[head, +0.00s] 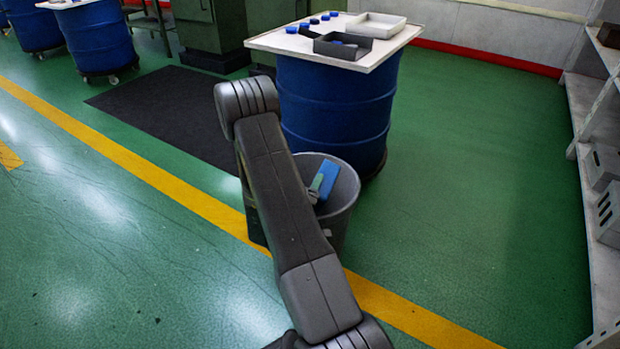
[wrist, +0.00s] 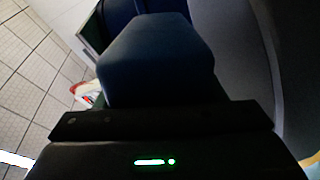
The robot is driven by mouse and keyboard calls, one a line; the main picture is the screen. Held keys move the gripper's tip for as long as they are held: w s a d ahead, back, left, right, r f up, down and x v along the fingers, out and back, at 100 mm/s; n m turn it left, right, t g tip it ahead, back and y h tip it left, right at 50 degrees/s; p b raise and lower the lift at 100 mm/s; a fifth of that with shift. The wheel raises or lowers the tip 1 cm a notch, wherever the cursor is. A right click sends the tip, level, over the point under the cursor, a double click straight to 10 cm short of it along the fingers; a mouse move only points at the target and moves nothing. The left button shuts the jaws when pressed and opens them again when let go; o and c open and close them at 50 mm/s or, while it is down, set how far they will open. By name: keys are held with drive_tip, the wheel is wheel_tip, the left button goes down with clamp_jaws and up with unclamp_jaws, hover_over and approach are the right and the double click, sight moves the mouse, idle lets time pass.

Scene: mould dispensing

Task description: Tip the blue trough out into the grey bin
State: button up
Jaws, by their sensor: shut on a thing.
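The blue trough (head: 328,175) is tilted at the mouth of the grey bin (head: 345,212) in the head view. My gripper (head: 314,195) is shut on the trough, partly hidden behind my arm. In the wrist view the trough (wrist: 155,62) is dark and stands out beyond my gripper (wrist: 160,112). A smooth dark grey surface to its right looks like the bin's inner wall (wrist: 238,50). I cannot see the inside of the trough or the bottom of the bin, so I cannot tell whether anything is left in the trough.
A blue drum (head: 335,110) with a white top (head: 268,42) stands right behind the bin. On it are a dark tray (head: 343,47), a pale tray (head: 377,25) and several blue pieces. Grey shelving (head: 597,200) lines the right. Green floor between is clear.

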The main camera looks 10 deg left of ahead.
drive_tip(key=shift+w+a+r+n+p, duration=0.1)
drive_tip(key=shift+a+r+n+p, duration=0.2)
drive_tip(key=shift+a+n+p, duration=0.5)
drive_tip(key=shift+a+f+n, duration=0.25)
drive_tip(key=shift+f+n, duration=0.05)
drive_tip(key=shift+f, duration=0.15)
drive_tip(key=shift+a+f+n, duration=0.15)
drive_tip(key=shift+f+n, duration=0.2)
drive_tip(key=shift+n, duration=0.25)
drive_tip(key=shift+w+a+r+n+p, duration=0.1)
drive_tip(key=shift+a+n+p, duration=0.2)
drive_tip(key=shift+n, duration=0.6)
drive_tip(key=shift+a+n+p, duration=0.25)
drive_tip(key=shift+n+p, duration=0.1)
drive_tip(key=shift+n, duration=0.55)
drive_tip(key=shift+w+a+r+n+p, duration=0.1)
drive_tip(key=shift+a+n+p, duration=0.2)
drive_tip(key=shift+n, duration=0.6)
idle(0.7)
drive_tip(key=shift+f, duration=0.1)
